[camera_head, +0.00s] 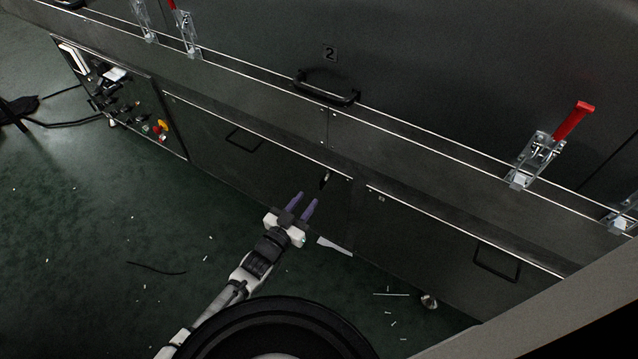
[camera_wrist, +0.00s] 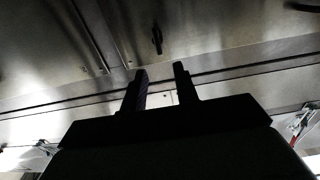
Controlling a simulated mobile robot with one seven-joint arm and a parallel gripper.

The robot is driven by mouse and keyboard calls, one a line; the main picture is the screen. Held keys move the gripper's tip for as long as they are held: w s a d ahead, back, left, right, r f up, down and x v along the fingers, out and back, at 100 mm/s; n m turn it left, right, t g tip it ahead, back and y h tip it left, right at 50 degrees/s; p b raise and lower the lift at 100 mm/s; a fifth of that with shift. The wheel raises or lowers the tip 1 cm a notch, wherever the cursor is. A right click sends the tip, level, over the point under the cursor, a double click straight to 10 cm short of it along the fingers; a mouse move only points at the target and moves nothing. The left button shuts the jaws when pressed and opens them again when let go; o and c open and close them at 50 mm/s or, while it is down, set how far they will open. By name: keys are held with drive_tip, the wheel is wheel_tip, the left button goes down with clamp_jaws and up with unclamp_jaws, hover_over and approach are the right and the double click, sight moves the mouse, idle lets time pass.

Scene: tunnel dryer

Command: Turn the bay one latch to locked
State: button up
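A small dark latch (camera_head: 324,180) sits on the lower front panel of the dryer, near the panel's upper right corner. It also shows in the wrist view (camera_wrist: 157,40) as a short dark handle, roughly upright in that picture. No bay-one label or lock marking can be read beside it. My gripper (camera_head: 306,197) is open, with its two purple-tinted fingers apart and nothing between them. It is close to the latch, below and left of it in the head view. In the wrist view the fingertips (camera_wrist: 160,69) show below the latch, apart from it in the picture.
A black bar handle (camera_head: 327,86) is on the upper cover near a "2" plate (camera_head: 330,53). A red-handled toggle clamp (camera_head: 545,148) stands on the ledge at right. A control panel (camera_head: 118,92) is at left. The green floor (camera_head: 110,230) has scattered scraps.

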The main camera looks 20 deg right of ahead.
sight(320, 183)
drive_tip(key=x, duration=0.7)
drive_tip(key=shift+w+d, duration=0.2)
drive_tip(key=shift+d, duration=0.05)
clamp_jaws()
